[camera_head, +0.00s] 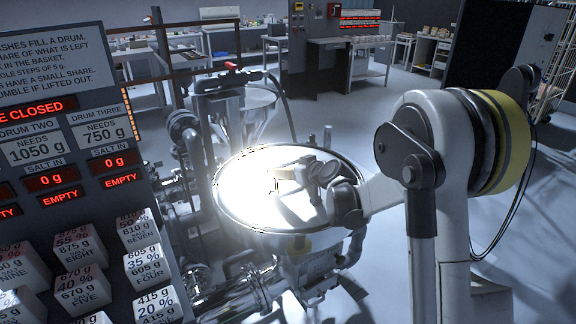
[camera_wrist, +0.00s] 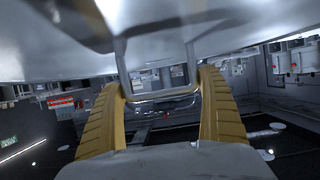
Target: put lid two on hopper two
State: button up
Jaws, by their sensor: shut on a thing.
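A round, shiny metal lid (camera_head: 245,200) lies flat in the middle of the head view, washed out by glare. My gripper (camera_head: 284,173) is over it. In the wrist view my gripper's yellow fingers (camera_wrist: 165,90) are shut on the lid's metal loop handle (camera_wrist: 163,93); the lid's pale surface (camera_wrist: 250,60) fills the top of that view. A hopper (camera_head: 299,243) is under the lid, mostly hidden by it. I cannot tell whether the lid rests on the rim or hangs just above it. No number shows on the lid or hopper.
Another hopper (camera_head: 255,98) with a clear cone stands behind, beside a pipe with a red-handled valve (camera_head: 231,67). A sign board (camera_head: 75,150) with several labelled blocks (camera_head: 150,262) is close on the left. Pipes (camera_head: 240,297) run below. Open floor (camera_head: 400,110) lies behind right.

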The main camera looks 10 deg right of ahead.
jog(key=shift+f+b, duration=0.4)
jog(key=shift+f, duration=0.2)
dwell(0.4)
jog(key=o, duration=1.2)
jog(key=shift+s, duration=0.1)
jog(key=v, duration=1.2)
